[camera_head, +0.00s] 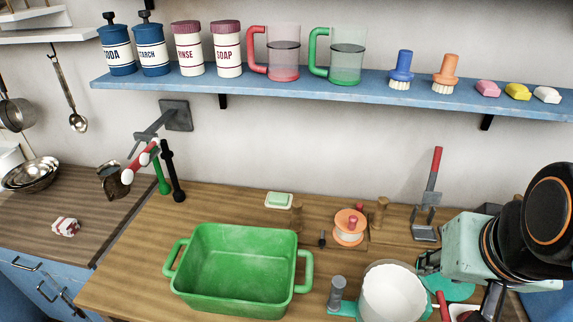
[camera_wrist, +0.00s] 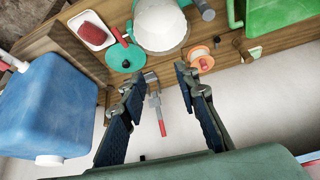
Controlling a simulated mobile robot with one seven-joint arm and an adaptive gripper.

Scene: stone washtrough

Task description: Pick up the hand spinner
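No label marks the hand spinner; the likeliest match is a white drum (camera_head: 393,292) with a teal base and an upright grey grip beside it. It stands at the front right of the wooden counter and also shows at the top of the wrist view (camera_wrist: 161,22). A teal disc (camera_head: 455,289) with a knob lies to its right. My gripper (camera_wrist: 160,72) is open and empty. It is apart from the drum, and a grey forked tool with a red handle (camera_wrist: 158,108) shows between its fingers. In the head view, my arm covers the right of the counter.
A green tub (camera_head: 240,270) stands left of the drum. An orange spool (camera_head: 349,228) sits behind it, between wooden posts. A blue container (camera_wrist: 45,110) and a tray with a red block (camera_wrist: 92,30) stand on the other side. A blue shelf (camera_head: 300,92) with cups and brushes spans the wall.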

